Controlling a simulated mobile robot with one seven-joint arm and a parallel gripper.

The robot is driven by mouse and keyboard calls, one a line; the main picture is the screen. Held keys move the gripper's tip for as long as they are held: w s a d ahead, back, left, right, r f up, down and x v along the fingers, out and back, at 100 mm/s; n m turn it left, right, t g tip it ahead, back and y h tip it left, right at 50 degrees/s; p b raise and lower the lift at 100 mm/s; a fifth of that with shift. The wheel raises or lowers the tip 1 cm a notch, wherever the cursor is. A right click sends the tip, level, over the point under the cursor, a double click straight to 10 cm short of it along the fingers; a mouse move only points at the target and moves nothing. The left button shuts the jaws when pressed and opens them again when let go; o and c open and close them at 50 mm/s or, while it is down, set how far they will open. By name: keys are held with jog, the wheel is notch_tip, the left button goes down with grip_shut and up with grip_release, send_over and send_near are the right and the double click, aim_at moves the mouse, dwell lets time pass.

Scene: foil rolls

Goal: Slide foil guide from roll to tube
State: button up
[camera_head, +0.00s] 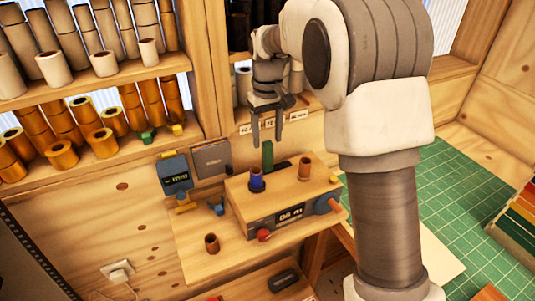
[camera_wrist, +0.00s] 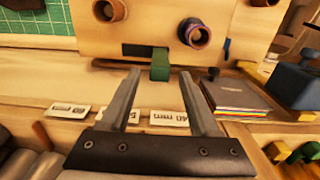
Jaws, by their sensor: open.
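A wooden machine (camera_head: 285,200) with a lit display stands on the bench. A copper roll with a blue band (camera_head: 257,181) stands upright on its left part, and a plain brown tube (camera_head: 305,169) stands to the right. In the wrist view the blue-banded roll (camera_wrist: 194,33) and the brown tube (camera_wrist: 108,10) show end-on. A green upright strip (camera_head: 267,155) is behind the blue-banded roll; it also shows in the wrist view (camera_wrist: 160,66). I cannot tell which piece is the foil guide. My gripper (camera_head: 267,143) is open and empty, fingers pointing down, above and behind the machine.
Shelves of foil rolls (camera_head: 70,120) fill the left wall. A blue device (camera_head: 175,175) and a grey booklet (camera_head: 212,160) are left of the machine. A loose brown roll (camera_head: 212,243) stands in front. A green cutting mat (camera_head: 465,190) lies right, beyond my arm.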

aim_at(268, 154)
notch_tip(268, 154, down, 7)
jog(key=shift+r, duration=0.2)
grip_shut()
dwell(0.3)
jog(key=shift+d, duration=0.1)
dwell(1.1)
